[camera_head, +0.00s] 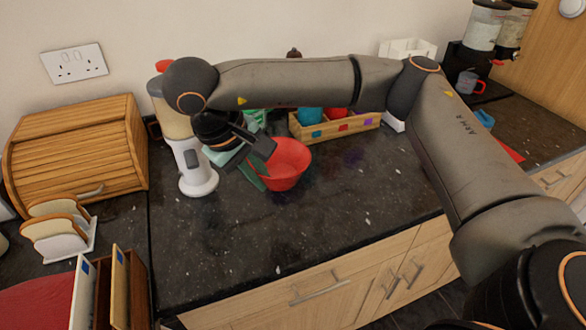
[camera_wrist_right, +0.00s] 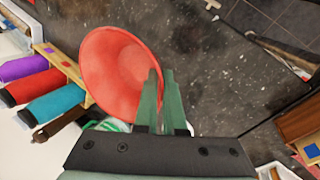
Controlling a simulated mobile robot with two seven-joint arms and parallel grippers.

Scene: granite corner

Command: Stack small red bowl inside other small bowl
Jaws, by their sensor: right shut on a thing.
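I cannot tell whether the bowl touches the counter. I cannot pick out the other small bowl; the gripper and arm hide part of the counter behind. A green and white thing (camera_head: 255,118) shows partly behind the arm. My left gripper is not in view.
A white and tan appliance (camera_head: 190,160) stands close left of the gripper. A wooden crate (camera_head: 355,124) with coloured things sits behind the bowl. A bread box (camera_head: 75,150) and toast rack (camera_head: 72,240) are at left. The counter in front (camera_head: 270,235) is clear.

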